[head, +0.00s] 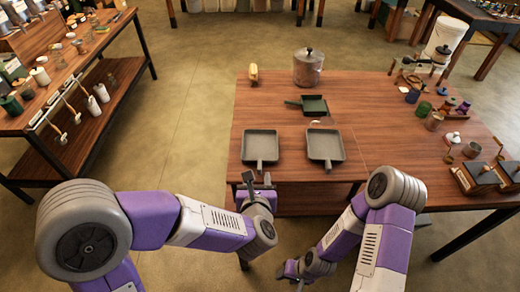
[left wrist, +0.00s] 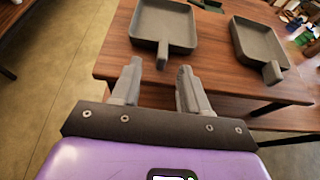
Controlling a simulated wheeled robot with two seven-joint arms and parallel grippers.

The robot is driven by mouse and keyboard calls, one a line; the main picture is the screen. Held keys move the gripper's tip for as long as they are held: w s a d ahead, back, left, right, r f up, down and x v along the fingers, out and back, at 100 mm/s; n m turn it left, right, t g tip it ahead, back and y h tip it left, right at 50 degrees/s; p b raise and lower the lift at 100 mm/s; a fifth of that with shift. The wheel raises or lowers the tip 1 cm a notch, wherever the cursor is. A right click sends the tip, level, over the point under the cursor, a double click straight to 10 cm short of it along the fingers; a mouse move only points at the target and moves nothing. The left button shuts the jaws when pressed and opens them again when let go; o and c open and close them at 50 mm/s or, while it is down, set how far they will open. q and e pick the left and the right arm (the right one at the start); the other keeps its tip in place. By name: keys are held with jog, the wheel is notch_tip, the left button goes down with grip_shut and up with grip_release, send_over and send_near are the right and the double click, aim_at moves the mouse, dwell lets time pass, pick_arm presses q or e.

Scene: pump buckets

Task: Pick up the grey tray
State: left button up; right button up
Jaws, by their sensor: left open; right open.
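Two square grey trays with short handles lie side by side on the wooden table, the left tray (head: 260,146) and the right tray (head: 325,146). Both handles point toward me. My left gripper (head: 258,181) is open and empty at the table's front edge, just short of the left tray's handle. In the left wrist view the left tray (left wrist: 165,24) is straight ahead, its handle (left wrist: 162,56) showing between the open fingers but beyond them. The right tray (left wrist: 259,41) lies to the right there. My right gripper (head: 288,269) is low in front of the table, open, apart from both trays.
A smaller dark green pan (head: 313,104) and a lidded pot (head: 308,67) stand behind the trays. A yellow item (head: 253,75) is at the back left. Cups and small items crowd the table's right side. The table (head: 240,110) is bare left of the pan.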

aim_at(259, 171)
pick_arm(q)
jog(key=x, duration=0.6)
jog(key=shift+w+d+f, duration=0.25)
jog(key=shift+w+f, duration=0.05)
jog(key=shift+f, duration=0.05)
grip_shut()
